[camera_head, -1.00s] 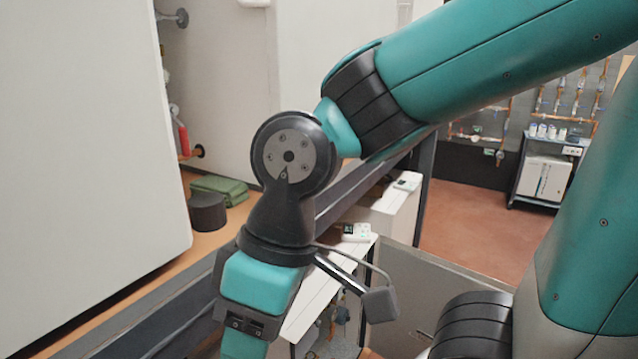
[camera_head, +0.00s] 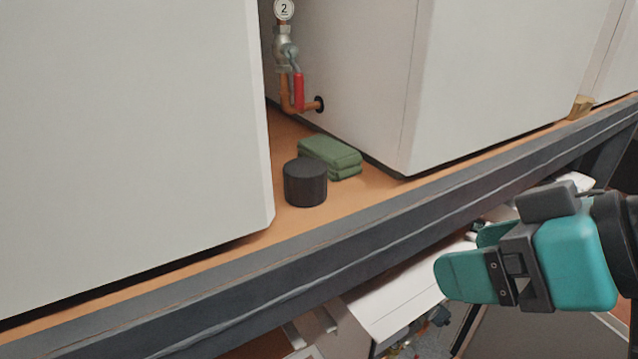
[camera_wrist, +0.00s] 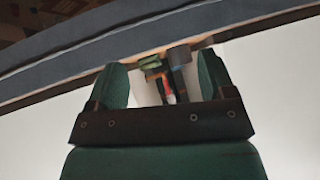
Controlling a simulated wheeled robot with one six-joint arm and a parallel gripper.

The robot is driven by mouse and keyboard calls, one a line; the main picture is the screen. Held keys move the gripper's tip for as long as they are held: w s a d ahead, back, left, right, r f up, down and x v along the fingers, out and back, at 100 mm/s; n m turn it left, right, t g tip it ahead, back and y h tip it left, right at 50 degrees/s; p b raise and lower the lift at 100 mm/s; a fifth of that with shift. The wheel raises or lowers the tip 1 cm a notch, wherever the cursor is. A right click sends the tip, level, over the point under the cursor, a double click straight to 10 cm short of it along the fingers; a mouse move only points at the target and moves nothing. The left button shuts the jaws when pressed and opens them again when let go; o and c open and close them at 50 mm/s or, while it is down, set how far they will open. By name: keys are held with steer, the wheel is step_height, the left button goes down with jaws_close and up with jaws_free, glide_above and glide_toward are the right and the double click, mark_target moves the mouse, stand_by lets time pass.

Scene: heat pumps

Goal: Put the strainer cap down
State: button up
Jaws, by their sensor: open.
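The strainer cap appears to be the black, short cylinder (camera_head: 305,182) standing upright on the orange-brown shelf in the gap between two white cabinets. It also shows small in the wrist view (camera_wrist: 179,56), between and beyond the fingers. My gripper (camera_head: 464,256) is at the right in the head view, out in front of the shelf edge and apart from the cap. In the wrist view my gripper (camera_wrist: 163,72) has its two green fingers spread wide, with nothing held between them.
Folded green cloths (camera_head: 330,156) lie right behind the cap. A pipe with a red-handled valve (camera_head: 298,92) and a gauge (camera_head: 284,9) stands farther back in the gap. White cabinets (camera_head: 110,130) and (camera_head: 480,80) flank it. A grey rail (camera_head: 300,268) runs along the shelf front.

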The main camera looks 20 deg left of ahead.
steer(key=w+a+r+n+t+y, duration=0.1)
steer(key=a+r+n+t+y, duration=0.15)
steer(key=a+r, duration=0.2)
steer(key=y+p, duration=0.1)
steer(key=p, duration=0.5)
glide_toward(320, 179)
steer(key=shift+m, duration=0.35)
steer(key=x, duration=0.6)
steer(key=shift+s+a+f, duration=0.1)
steer(key=shift+f, duration=0.1)
steer(key=p+x, duration=0.3)
steer(key=x, duration=0.1)
steer(key=shift+w+a+r, duration=0.1)
steer(key=shift+w, duration=0.15)
steer(key=shift+w+a+f, duration=0.25)
steer(key=shift+a+f, duration=0.05)
steer(key=shift+a, duration=0.1)
steer(key=c, duration=0.7)
steer(key=shift+c, duration=0.2)
steer(key=shift+r, duration=0.1)
